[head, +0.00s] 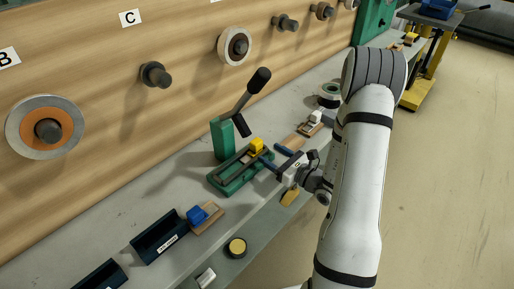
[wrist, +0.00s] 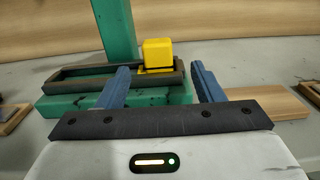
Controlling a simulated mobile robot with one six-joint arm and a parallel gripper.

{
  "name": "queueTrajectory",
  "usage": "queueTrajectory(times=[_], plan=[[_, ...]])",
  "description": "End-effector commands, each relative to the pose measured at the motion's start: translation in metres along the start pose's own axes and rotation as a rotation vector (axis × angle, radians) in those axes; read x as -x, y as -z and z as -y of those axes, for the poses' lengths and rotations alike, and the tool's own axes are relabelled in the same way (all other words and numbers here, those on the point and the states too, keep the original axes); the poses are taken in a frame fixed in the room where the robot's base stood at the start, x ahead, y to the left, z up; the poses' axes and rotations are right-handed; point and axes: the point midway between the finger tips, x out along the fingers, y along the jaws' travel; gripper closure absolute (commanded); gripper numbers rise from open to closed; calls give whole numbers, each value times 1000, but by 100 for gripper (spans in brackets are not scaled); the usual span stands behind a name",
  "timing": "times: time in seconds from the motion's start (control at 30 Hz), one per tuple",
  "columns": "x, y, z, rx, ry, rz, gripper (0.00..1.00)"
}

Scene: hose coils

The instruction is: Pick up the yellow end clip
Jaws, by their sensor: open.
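The yellow end clip (head: 257,146) sits on the green press-like fixture (head: 232,182), at the right end of its dark slotted frame. In the wrist view the yellow end clip (wrist: 157,54) stands ahead of my gripper, in line with the space between the fingers. My gripper (head: 272,156) has two blue fingers, which are apart with nothing between them. It also shows in the wrist view (wrist: 161,80), just short of the clip. I cannot tell exactly how far the fingertips are from it.
The fixture's green post and black lever (head: 254,92) rise behind the clip. A wooden block (wrist: 270,101) lies to the right. A blue clip on a wooden block (head: 200,214) and dark bins (head: 159,236) are at the left. Pegs line the wooden wall.

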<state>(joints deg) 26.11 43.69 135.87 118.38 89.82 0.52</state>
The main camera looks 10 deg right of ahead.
Motion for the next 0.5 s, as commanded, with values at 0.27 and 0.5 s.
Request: queueTrajectory(times=[0.27, 0.5], plan=[[-34, -8, -2, 3, -8, 1, 39], [-66, -9, -2, 2, -7, 0, 39]])
